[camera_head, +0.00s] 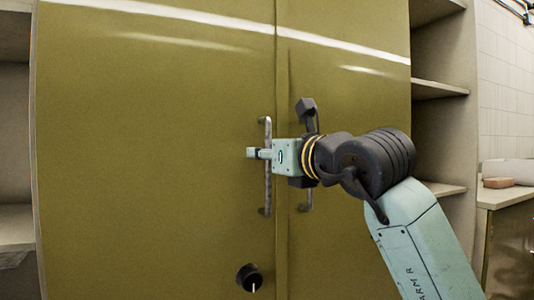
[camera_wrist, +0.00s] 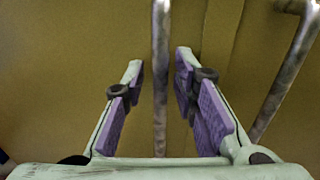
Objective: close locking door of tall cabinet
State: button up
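The tall olive cabinet's left door (camera_head: 150,150) and right door (camera_head: 350,110) stand side by side in the head view. They meet at a vertical seam right of the left handle; whether they are fully flush, I cannot tell. My gripper (camera_head: 258,153) is at the left door's upright metal handle (camera_head: 267,190). In the wrist view, my gripper (camera_wrist: 160,66) has its purple-padded fingers apart. The handle bar (camera_wrist: 160,100) runs between them, with gaps visible on both sides. The right door's handle (camera_wrist: 288,75) is outside the right finger. A dark round knob (camera_head: 249,278) is low on the left door.
Open shelves (camera_head: 437,90) stand right of the cabinet, and more shelves (camera_head: 14,228) stand at the left. A counter (camera_head: 510,196) with a brown block (camera_head: 498,182) is at the far right. My arm crosses in front of the right door.

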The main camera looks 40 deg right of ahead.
jog(key=shift+d+f, duration=0.1)
jog(key=s+a, duration=0.1)
jog(key=s, duration=1.1)
jog(key=shift+a, duration=0.4)
